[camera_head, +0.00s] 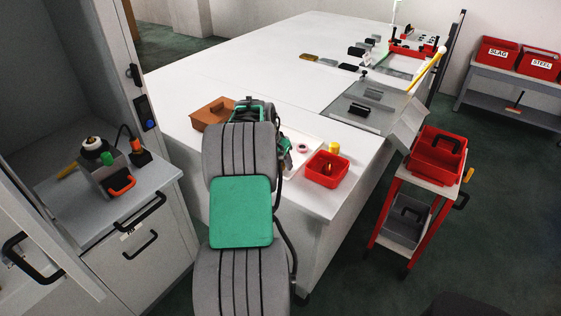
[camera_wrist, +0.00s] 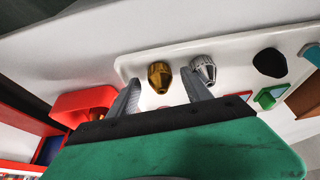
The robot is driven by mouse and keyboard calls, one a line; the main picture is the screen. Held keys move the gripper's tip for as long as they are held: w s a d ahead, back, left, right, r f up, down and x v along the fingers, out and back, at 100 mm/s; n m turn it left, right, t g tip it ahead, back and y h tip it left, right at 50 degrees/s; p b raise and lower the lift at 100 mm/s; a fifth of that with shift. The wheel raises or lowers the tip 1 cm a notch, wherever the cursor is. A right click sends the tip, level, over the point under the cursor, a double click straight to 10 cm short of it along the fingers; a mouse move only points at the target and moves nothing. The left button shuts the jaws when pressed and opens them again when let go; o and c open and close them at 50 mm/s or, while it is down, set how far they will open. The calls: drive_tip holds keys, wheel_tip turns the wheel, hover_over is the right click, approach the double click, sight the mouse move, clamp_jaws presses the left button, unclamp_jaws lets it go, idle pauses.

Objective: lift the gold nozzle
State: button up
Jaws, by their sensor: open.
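The gold nozzle (camera_wrist: 160,77) stands on a white tray (camera_wrist: 232,47) in the wrist view. My gripper (camera_wrist: 159,84) is open, with one grey finger to the left of the nozzle and the other to its right. The right finger lies between the gold nozzle and a silver nozzle (camera_wrist: 205,68). I cannot tell whether either finger touches the gold nozzle. In the head view the tray (camera_head: 312,143) shows partly behind my arm, and I cannot make out the gold nozzle or my fingertips there.
A black piece (camera_wrist: 270,62) and a green-framed item (camera_wrist: 270,97) lie farther right on the tray. A red bin (camera_head: 326,169) stands beside the tray near the table edge. A brown box (camera_head: 211,113) is left of my arm. The table's middle is clear.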

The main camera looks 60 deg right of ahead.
drive_tip(key=shift+d+f, duration=0.15)
drive_tip(key=shift+f, duration=0.05)
clamp_jaws()
idle(0.5)
